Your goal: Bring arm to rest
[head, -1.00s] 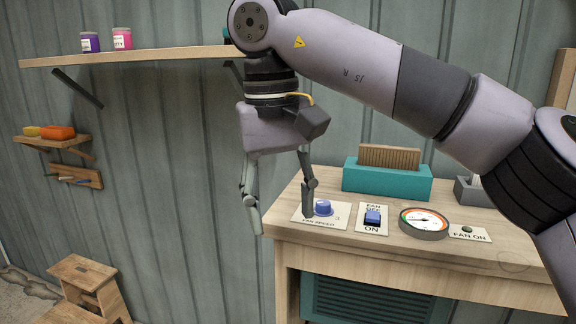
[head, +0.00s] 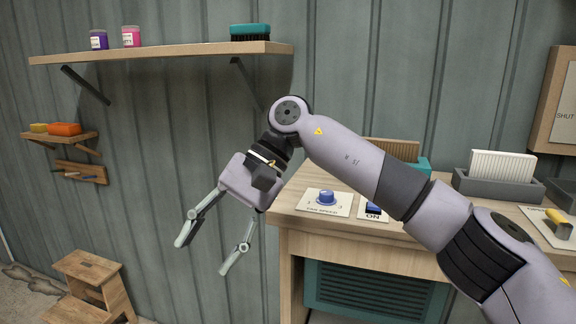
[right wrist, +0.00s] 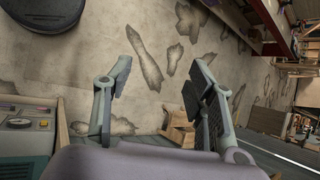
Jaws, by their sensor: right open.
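My right arm reaches in from the lower right of the head view. My right gripper (head: 202,256) is open and empty, hanging in front of the grey wall just left of the workbench (head: 290,240). In the right wrist view its two fingers (right wrist: 158,95) are spread apart with nothing between them, and the stained floor shows beyond. On the bench a blue fan speed knob (head: 326,197) and a blue rocker switch (head: 373,207) are visible, the switch partly behind my arm. The gauge is hidden by my arm in the head view but shows in the right wrist view (right wrist: 20,123). My left gripper is not seen.
A wall shelf (head: 160,53) holds two jars and a teal brush (head: 250,32). A small shelf (head: 60,144) is at left. A wooden step stool (head: 90,285) stands on the floor. Teal and grey holders (head: 510,188) stand along the bench back.

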